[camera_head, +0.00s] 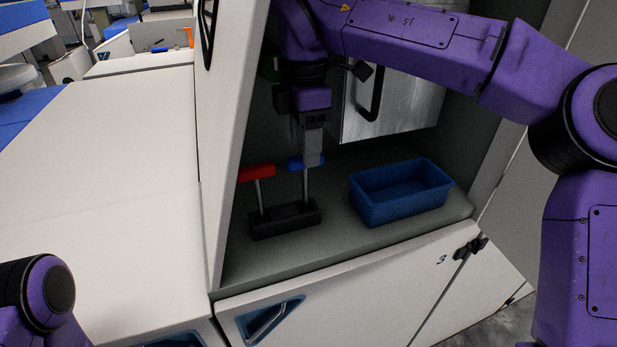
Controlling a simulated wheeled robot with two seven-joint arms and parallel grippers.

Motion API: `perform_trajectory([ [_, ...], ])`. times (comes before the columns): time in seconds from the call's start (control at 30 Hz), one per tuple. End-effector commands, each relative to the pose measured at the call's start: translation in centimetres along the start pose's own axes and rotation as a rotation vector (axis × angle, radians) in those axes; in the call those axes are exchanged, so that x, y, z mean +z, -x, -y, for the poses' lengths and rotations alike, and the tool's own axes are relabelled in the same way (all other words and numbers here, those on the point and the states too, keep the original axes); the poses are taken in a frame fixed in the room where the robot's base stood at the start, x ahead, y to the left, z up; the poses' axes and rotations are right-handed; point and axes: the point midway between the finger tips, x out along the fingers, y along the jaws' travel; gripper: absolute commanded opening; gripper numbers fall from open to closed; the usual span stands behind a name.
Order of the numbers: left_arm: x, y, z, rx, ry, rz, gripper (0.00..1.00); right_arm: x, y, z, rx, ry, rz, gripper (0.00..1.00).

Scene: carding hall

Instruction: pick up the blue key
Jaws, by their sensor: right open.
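The blue key (305,163) has a blue handle on a thin metal shaft and stands upright in a black holder (285,222) on the cabinet shelf. My right gripper (312,158) points down directly at the blue handle, with its fingers at the handle's height. The fingers partly hide the handle, and I cannot tell whether they touch it. The right gripper is open. My left arm shows only as a purple piece at the bottom left, and its gripper is out of view.
A red-handled key (257,173) stands in the same holder, just left of the blue one. A blue bin (368,211) sits to the right on the shelf (350,245). A white cabinet side wall (225,130) closes the left. A metal box with a black handle (400,108) is behind.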

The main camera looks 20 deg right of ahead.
Motion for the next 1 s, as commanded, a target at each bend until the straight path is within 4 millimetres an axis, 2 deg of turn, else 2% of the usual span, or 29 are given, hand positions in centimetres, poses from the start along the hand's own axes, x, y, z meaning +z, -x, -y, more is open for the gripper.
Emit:
perform_trajectory([
  [0.2,-1.1,2.5,0.2,0.000,0.000,0.000,0.00,0.2,-3.0,-0.6,-0.005,0.001,-0.001,0.55],
  [0.3,-1.1,2.6,0.2,0.000,0.000,-0.001,0.00,0.3,-4.7,-0.6,-0.001,-0.003,-0.001,0.55],
  [0.57,-1.0,2.5,0.2,0.000,0.000,0.000,0.00,0.4,-5.3,-0.6,0.002,-0.005,-0.001,0.55],
  [0.73,-1.0,2.5,0.2,0.000,0.000,0.000,0.00,0.4,-5.3,-0.6,0.002,-0.005,-0.001,0.00],
  [1.0,-1.0,2.5,0.2,0.000,0.000,0.000,0.00,0.4,-5.2,-0.6,0.003,-0.006,-0.001,0.00],
])
